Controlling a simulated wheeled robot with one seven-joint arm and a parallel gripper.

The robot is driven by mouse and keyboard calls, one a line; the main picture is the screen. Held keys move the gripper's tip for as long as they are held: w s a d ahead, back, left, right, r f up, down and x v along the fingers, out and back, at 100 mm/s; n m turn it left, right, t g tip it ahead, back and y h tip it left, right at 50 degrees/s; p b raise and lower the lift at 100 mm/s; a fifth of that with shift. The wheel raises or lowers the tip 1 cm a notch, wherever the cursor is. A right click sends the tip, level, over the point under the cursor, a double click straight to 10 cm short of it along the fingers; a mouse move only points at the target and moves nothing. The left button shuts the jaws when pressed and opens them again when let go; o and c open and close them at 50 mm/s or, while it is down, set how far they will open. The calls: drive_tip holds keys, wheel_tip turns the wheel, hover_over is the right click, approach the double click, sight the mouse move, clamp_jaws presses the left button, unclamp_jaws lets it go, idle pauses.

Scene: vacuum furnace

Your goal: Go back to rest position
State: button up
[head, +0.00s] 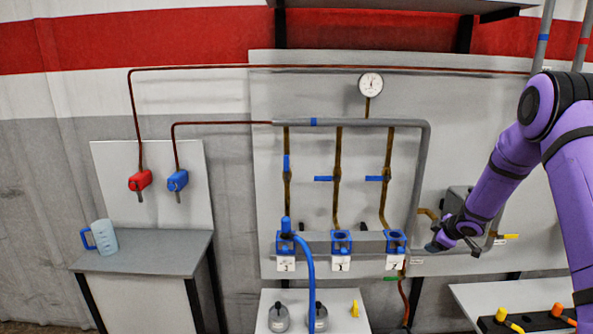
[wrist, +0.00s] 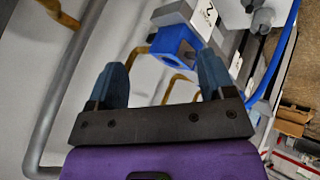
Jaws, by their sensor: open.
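My gripper (head: 455,246) is at the end of my purple arm, at the right of the head view. It is in front of the pipe panel, to the right of the row of blue sockets. In the wrist view its two dark blue-grey fingers (wrist: 161,64) stand apart with nothing between them. A blue square socket (wrist: 176,46) with a white number tag shows beyond the fingertips. I cannot tell whether the gripper touches the grey box (head: 458,197) or pipe behind it.
Blue sockets (head: 341,241) line a grey manifold, and a blue hose (head: 310,280) runs from the left one. A low table (head: 350,300) holds grey canisters. A blue jug (head: 104,237) stands on the left bench. Yellow-handled tools (head: 515,326) lie at lower right.

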drive_tip(key=s+a+r+m+h, duration=0.1)
drive_tip(key=s+r+m+h, duration=0.15)
drive_tip(key=r, duration=0.65)
drive_tip(key=s+r+m+h, duration=0.1)
drive_tip(key=s+r, duration=0.2)
drive_tip(key=r, duration=0.6)
drive_tip(key=s+a+r+m+h, duration=0.1)
drive_tip(key=s+a+r+m, duration=0.25)
drive_tip(key=s+r, duration=0.75)
drive_tip(key=s+a+r+m+g+y, duration=0.1)
drive_tip(key=s+a, duration=0.2)
drive_tip(key=s, duration=0.7)
drive_tip(key=s+a+r+m, duration=0.2)
drive_tip(key=s+a, duration=0.2)
drive_tip(key=s, duration=0.7)
drive_tip(key=s+a+r+m+g+y, duration=0.1)
drive_tip(key=s+a+r+m, duration=0.1)
drive_tip(key=s, duration=0.9)
drive_tip(key=shift+a+g+y, duration=0.3)
drive_tip(key=shift+a+y, duration=0.05)
drive_tip(key=shift+a, duration=0.45)
drive_tip(key=shift+s, duration=0.1)
